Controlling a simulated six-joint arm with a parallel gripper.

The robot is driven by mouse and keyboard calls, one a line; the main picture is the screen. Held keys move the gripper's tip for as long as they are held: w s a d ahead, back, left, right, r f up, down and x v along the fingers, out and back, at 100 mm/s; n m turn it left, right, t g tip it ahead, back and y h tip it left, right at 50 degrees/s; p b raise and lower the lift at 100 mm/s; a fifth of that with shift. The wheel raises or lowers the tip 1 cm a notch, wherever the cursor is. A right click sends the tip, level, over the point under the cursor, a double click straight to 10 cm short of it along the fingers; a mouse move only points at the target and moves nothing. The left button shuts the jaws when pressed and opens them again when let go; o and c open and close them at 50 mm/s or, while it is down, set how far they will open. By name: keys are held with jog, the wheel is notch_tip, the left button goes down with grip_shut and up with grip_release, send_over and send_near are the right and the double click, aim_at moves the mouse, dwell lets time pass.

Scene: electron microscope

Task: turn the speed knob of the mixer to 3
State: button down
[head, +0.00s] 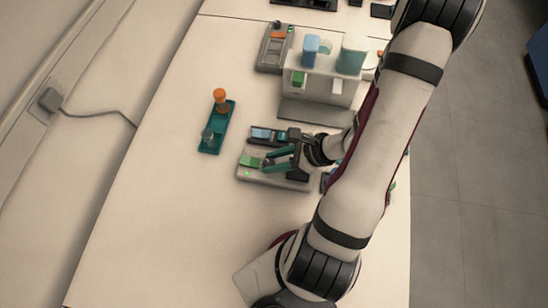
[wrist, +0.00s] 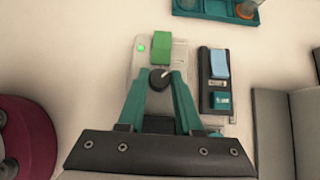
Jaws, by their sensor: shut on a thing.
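The mixer is a pale grey flat box (head: 270,180) with a green block on top and a lit green lamp. It also shows in the wrist view (wrist: 137,62). Its dark round speed knob (wrist: 159,80) sits just below the green block in the wrist view, with a white pointer toward the upper right. My gripper (wrist: 161,78) has its teal fingers on both sides of the knob, shut on it. No scale numbers are readable.
A dark device with a blue block (wrist: 219,64) stands close beside the mixer. A teal rack (head: 216,128) with an orange-topped item stands to the left. A larger white device (head: 318,88) with blue and teal containers stands behind. The table's left front is clear.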

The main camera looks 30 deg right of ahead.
jog(key=c, duration=0.6)
grip_release()
jog(key=v, duration=1.6)
jog(key=shift+a, duration=0.1)
